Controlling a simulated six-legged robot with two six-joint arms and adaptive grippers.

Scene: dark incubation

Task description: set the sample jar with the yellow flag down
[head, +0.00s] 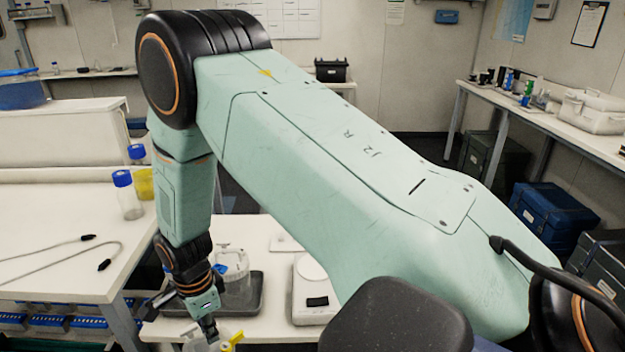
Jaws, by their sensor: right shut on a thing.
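My right arm crosses the middle of the head view and reaches down to the lower left. Its gripper (212,332) is low in the view, near the front of the small white table (262,330). It is shut on the sample jar with the yellow flag (233,338), of which the yellow part shows beside the fingertips. The rest of the jar is clear or pale and partly cut off by the bottom edge, so I cannot tell whether it touches anything. My left gripper is not in view.
Behind the gripper, a clear container (234,290) stands on a dark tray (257,283). A white scale (313,292) is to its right. Two blue-capped jars, including one clear jar (127,200), stand on the left bench (60,225), with a bent cable (75,262) nearer.

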